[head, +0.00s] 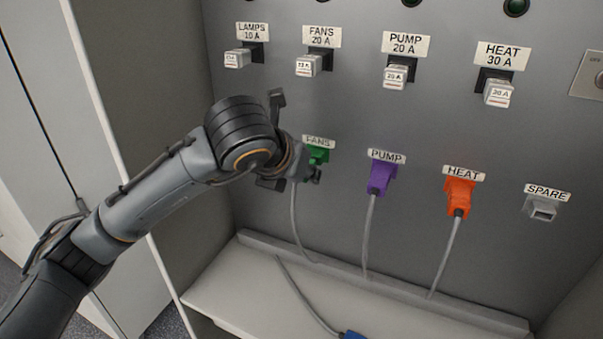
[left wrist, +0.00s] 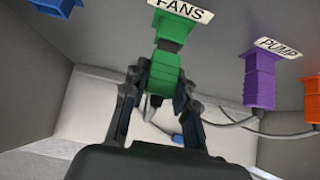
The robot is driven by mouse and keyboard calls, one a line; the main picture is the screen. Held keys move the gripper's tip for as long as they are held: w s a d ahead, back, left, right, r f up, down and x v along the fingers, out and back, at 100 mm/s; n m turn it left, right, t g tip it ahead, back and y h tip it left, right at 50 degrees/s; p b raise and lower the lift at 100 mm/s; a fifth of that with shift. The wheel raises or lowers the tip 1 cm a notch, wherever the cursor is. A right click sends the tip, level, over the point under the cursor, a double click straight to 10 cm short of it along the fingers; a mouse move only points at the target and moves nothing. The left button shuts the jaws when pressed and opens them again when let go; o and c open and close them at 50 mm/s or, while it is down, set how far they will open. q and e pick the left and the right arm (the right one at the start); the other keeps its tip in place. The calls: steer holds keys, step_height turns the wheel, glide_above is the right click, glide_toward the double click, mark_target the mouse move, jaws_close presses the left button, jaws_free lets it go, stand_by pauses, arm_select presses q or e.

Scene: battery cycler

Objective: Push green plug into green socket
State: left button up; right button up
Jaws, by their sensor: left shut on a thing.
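The green plug (left wrist: 163,76) is between the fingers of my left gripper (left wrist: 155,98), which is shut on it. The plug lines up with the green socket (left wrist: 175,27) under the FANS label, its front end at the socket's mouth. I cannot tell how deep it sits. In the head view my left gripper (head: 305,175) reaches in from the left and hides much of the plug and socket; some green (head: 317,155) shows below the FANS label. A grey cable (head: 294,225) hangs from the plug. My right gripper is not in view.
Purple PUMP plug (head: 380,178) and orange HEAT plug (head: 459,195) sit to the right, then the empty grey SPARE socket (head: 542,209). A blue plug (head: 351,335) lies on the shelf (head: 225,285). A blue socket (left wrist: 55,6) is at upper left. Breaker switches line the panel above.

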arm_select(q)
steer(key=shift+w+d, duration=0.25)
steer(key=shift+w, duration=0.4)
steer(key=o, duration=0.9)
